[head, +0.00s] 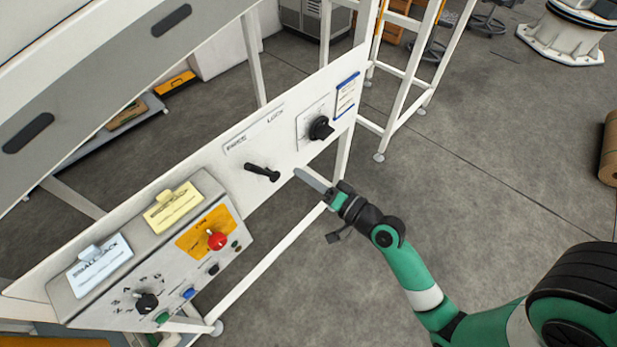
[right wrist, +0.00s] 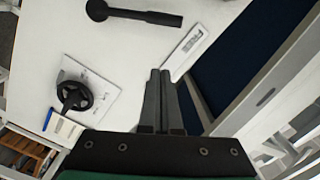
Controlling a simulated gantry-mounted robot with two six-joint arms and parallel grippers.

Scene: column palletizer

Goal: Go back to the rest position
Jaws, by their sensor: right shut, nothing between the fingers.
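My right gripper (head: 314,180) is at the lower edge of the white panel (head: 290,125), to the right of the black lever (head: 262,172). In the right wrist view its two fingers (right wrist: 160,75) are together with nothing between them. The lever (right wrist: 135,14) lies beyond the fingertips there, and a gap shows between them. The black rotary knob (head: 321,128) is above and right of the gripper in the head view; it also shows at left in the right wrist view (right wrist: 75,97). My left gripper is in neither view.
A control box with a red button (head: 217,240), a selector knob (head: 147,302) and a yellow tag (head: 173,205) is at lower left. A white frame (head: 405,75) stands behind the panel. The grey floor (head: 480,170) to the right is open, with a brown roll (head: 608,150) at the edge.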

